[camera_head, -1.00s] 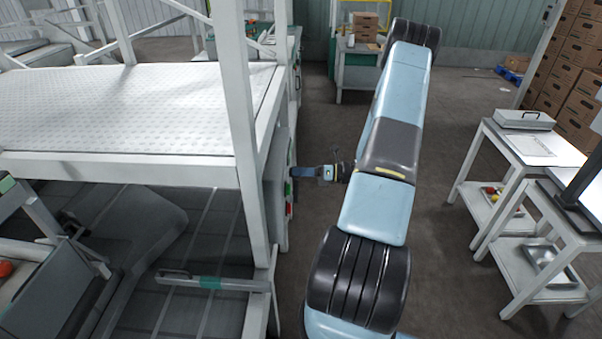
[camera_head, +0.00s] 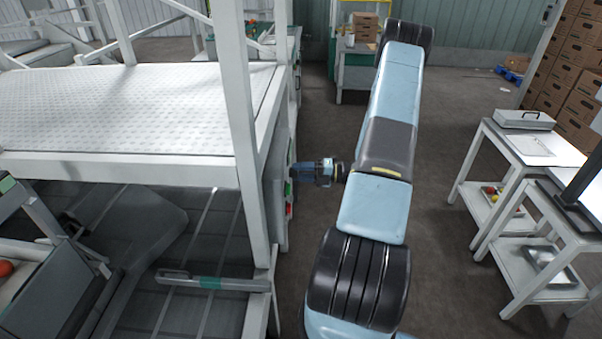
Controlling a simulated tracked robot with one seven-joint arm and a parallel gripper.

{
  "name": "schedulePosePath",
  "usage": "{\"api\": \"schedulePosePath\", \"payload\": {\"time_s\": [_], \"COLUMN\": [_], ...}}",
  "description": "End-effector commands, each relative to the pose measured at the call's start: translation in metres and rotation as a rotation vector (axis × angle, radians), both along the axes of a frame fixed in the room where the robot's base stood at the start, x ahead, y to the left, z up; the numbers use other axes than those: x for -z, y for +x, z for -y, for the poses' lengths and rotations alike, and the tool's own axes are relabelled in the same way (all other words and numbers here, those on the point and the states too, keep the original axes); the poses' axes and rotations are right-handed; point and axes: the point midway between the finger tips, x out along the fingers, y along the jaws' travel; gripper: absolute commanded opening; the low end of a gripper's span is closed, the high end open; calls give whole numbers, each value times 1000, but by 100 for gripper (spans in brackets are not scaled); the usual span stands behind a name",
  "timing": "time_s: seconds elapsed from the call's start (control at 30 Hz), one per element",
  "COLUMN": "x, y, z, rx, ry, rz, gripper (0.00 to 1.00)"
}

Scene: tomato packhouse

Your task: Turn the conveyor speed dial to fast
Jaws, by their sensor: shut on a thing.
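The grey control panel (camera_head: 281,210) is on the right side of the conveyor frame, seen nearly edge-on. A green button (camera_head: 288,188) and a red button (camera_head: 289,210) stick out from its face. My gripper (camera_head: 293,171) is at the panel's upper part, just above the green button, pointing left with its fingers against the panel face. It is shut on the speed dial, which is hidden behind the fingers. The dial's setting and its markings cannot be read from here.
A white platform with a white post (camera_head: 238,110) stands left of my gripper. White side tables (camera_head: 553,160) stand at the right, with stacked cartons (camera_head: 574,92) behind. The floor between is clear.

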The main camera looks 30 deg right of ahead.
Motion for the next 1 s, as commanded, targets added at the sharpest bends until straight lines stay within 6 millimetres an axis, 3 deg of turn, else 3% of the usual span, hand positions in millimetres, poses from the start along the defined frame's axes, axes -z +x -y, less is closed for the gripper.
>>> {"api": "schedulePosePath", "payload": {"time_s": [0.67, 0.7, 0.93, 1.0], "x": [2, 2, 1, 1], "y": [1, 1, 0, 0], "z": [2, 2, 1, 1], "rx": [5, 5, 3, 2], "ry": [30, 29, 31, 31], "rz": [-52, -53, -51, -51], "gripper": [13, 46, 68, 69]}}
